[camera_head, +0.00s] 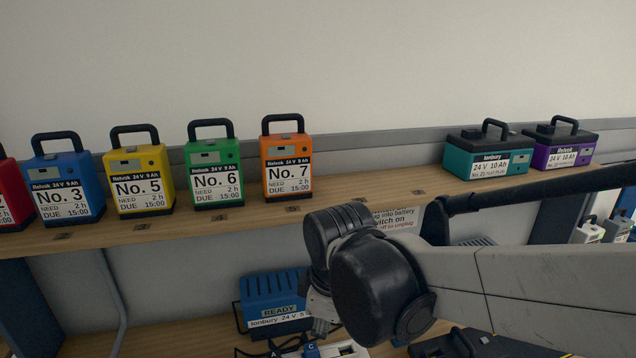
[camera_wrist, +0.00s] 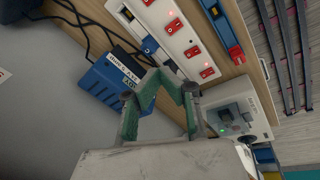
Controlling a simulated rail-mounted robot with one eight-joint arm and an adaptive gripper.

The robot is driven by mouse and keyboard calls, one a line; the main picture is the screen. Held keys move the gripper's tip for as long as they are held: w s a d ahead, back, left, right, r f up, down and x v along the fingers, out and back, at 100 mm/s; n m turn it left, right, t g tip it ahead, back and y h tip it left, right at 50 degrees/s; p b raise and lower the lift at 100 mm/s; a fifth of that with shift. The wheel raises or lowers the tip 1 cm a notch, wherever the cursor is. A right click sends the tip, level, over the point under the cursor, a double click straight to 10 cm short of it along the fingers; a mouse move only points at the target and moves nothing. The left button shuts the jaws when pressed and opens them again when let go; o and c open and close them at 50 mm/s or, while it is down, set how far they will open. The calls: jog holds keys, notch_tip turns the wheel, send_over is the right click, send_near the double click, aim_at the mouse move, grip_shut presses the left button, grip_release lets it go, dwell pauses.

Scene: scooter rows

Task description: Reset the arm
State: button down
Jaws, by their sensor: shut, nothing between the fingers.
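My gripper (camera_wrist: 173,80) shows in the wrist view with its green fingers drawn together and nothing between them. It is over the lower shelf, close to a blue charger (camera_wrist: 113,84) and a white power strip (camera_wrist: 172,38) with red lit switches. In the head view my arm (camera_head: 500,285) reaches in from the right, below the upper shelf's front edge. Its dark wrist joint hides most of the gripper. The blue charger (camera_head: 273,296), marked READY, stands just left of the wrist there.
The upper shelf (camera_head: 400,185) carries several numbered batteries, including orange No. 7 (camera_head: 287,168), plus teal (camera_head: 487,155) and purple (camera_head: 558,147) units at right. Black cables (camera_wrist: 75,22) run near the blue charger. A grey socketed box (camera_wrist: 240,110) sits right of the gripper.

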jog(key=s+d+r+m+t, duration=0.2)
jog(key=s+d+m, duration=0.1)
jog(key=d+m, duration=0.4)
jog(key=s+d+r+m+t, duration=0.2)
jog(key=s+d+m, duration=0.2)
jog(key=d+m, duration=0.3)
jog(key=d, duration=0.5)
jog(key=shift+s+r+m+t+h, duration=0.2)
jog(key=shift+m+t+h, duration=0.2)
